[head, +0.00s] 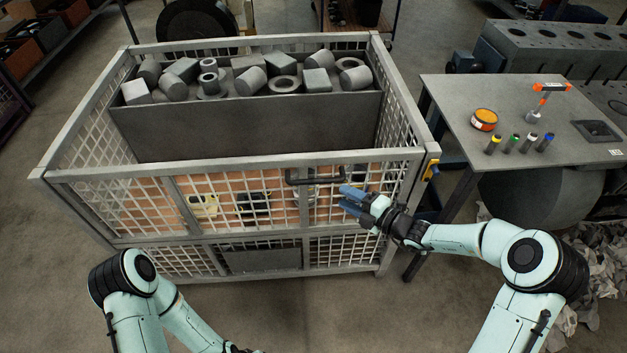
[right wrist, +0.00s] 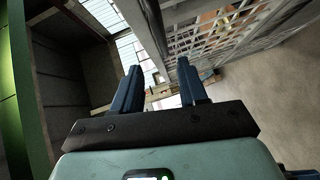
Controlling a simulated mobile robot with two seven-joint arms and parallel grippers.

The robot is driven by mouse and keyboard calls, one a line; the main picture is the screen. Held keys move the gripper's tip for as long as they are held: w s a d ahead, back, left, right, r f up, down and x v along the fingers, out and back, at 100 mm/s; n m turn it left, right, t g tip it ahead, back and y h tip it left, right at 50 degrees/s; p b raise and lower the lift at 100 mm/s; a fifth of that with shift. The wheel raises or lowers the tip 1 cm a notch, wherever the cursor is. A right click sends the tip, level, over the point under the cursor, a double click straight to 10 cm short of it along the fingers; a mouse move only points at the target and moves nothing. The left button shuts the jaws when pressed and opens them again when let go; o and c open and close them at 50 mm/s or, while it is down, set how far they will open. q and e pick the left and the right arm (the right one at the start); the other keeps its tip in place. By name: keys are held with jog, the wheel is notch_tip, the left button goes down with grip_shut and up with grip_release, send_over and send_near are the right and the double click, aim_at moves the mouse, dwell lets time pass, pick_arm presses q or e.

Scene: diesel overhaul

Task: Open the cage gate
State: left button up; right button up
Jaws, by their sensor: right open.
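The grey mesh cage (head: 245,45) stands in front of me. Its front gate (head: 235,165) is upright and looks closed, with a dark bar handle (head: 315,180) at its upper right. A yellow and blue latch (head: 432,170) sits on the right front corner post. My right gripper (head: 355,201) is open and empty, in front of the gate, just below and right of the handle. In the right wrist view, its blue fingers (right wrist: 160,85) are apart with nothing between them, and the cage mesh (right wrist: 222,37) shows beyond. My left arm shows at lower left, but its gripper is out of view.
A grey bin (head: 250,128) of metal parts fills the back of the cage. Yellow and dark items lie behind the gate mesh. A table (head: 450,100) with an orange tin (head: 484,120) and several small bottles stands at right. Floor before the cage is clear.

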aim_at(317, 183)
jog(key=p+x, duration=0.1)
jog(key=x, duration=1.1)
jog(key=shift+a+f, duration=0.1)
jog(key=shift+a, duration=0.15)
pick_arm(q)
jog(key=shift+w+r, duration=0.75)
jog(key=shift+r, duration=0.1)
pick_arm(e)
grip_shut()
